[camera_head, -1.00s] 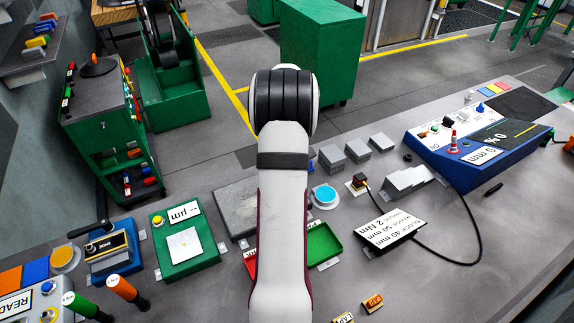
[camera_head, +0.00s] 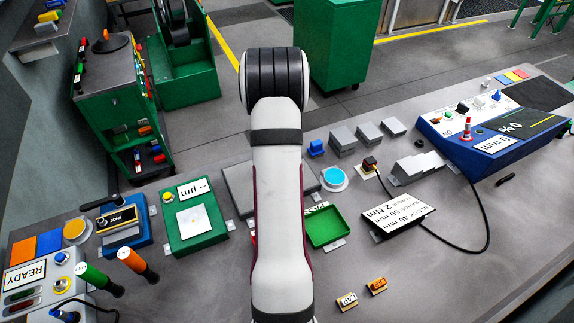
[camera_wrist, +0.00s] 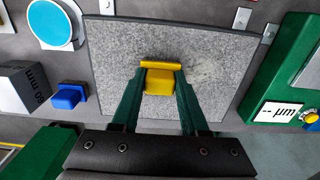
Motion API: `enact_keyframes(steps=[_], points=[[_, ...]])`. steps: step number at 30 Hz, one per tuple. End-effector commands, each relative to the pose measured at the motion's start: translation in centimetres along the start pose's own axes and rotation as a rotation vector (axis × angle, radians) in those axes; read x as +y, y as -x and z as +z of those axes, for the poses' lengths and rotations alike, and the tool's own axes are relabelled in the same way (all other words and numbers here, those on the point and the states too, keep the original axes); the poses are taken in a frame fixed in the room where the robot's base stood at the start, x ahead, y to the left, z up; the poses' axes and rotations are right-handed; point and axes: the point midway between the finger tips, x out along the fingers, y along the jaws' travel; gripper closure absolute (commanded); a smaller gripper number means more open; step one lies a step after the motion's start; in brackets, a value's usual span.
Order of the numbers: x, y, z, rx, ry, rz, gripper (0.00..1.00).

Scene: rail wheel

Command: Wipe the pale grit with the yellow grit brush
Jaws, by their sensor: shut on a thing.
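My gripper (camera_wrist: 160,88) shows in the wrist view with its green fingers shut on the yellow grit brush (camera_wrist: 160,78). The brush is over the grey speckled plate (camera_wrist: 118,62); I cannot tell whether it touches the surface. A faint pale patch, the pale grit (camera_wrist: 203,70), lies on the plate just right of the brush.
In the wrist view a blue block (camera_wrist: 69,96) and a grey block (camera_wrist: 22,88) stand left of the plate. A green gauge box (camera_wrist: 277,85) stands right. In the head view a green tray (camera_head: 325,227) and a cyan round button (camera_head: 334,177) lie right of my arm.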

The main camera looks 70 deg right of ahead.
Motion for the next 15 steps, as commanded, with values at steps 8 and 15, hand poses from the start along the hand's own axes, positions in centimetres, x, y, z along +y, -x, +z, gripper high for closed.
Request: enact_keyframes(steps=[8,15], points=[[-2.6,0.0,0.0,-0.001,0.002,-0.001,1.0],[-4.8,0.0,0.0,-0.001,0.001,-0.001,1.0]])
